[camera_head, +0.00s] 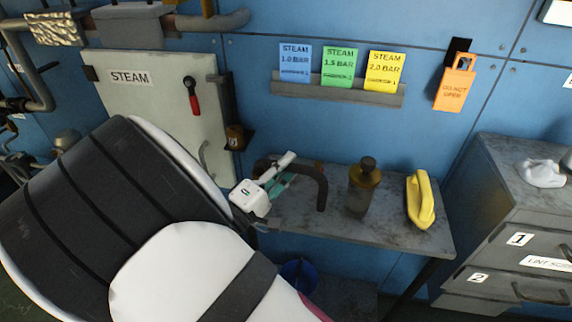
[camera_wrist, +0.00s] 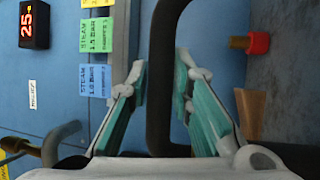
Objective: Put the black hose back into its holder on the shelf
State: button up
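The black hose (camera_head: 322,188) is a thick dark bent tube over the left part of the grey metal shelf (camera_head: 390,225) in the head view. My gripper (camera_head: 281,178), with a white body and teal finger pads, is at its left. In the wrist view, the hose (camera_wrist: 160,80) runs between the two fingers of my gripper (camera_wrist: 160,88) and bends right at top and bottom. The fingers are apart, with the hose between them; a firm grip does not show. I cannot make out the hose's holder clearly; my gripper and the hose cover that part of the shelf.
An amber bottle (camera_head: 363,190) and a yellow iron-shaped object (camera_head: 420,200) stand on the shelf right of the hose. Three steam cards (camera_head: 340,67) sit in a wall rack above. A grey drawer cabinet (camera_head: 520,215) is at right. A red-capped fitting (camera_wrist: 257,42) shows in the wrist view.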

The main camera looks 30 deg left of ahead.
jog(key=o, duration=0.4)
jog(key=shift+c, duration=0.2)
jog(key=shift+s, duration=0.1)
jog(key=v, duration=0.7)
jog(key=shift+s, duration=0.2)
